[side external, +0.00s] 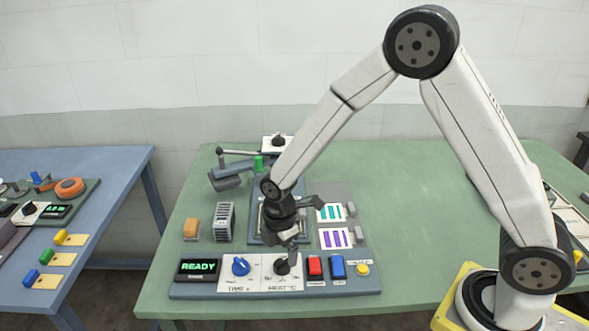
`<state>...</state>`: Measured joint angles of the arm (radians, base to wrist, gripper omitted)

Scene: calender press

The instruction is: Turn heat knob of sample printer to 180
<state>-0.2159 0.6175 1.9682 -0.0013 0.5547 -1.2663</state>
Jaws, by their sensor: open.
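The sample printer's control panel (225,289) lies along the front of the green table. Its display (198,267) reads READY in green. A blue knob (241,266) sits on the left of the white plate, over a label that seems to read TIME. The dark heat knob (282,267) sits right of it, over the HEAT label. My gripper (286,246) is open and points down at the heat knob, partly covering it. I cannot tell whether the fingers touch the knob, nor read the dial setting.
A red button (314,267), a blue button (337,267) and a yellow button (362,269) stand right of the heat knob. Behind are sample cards (335,238), a grey rack (224,222) and an orange block (191,229).

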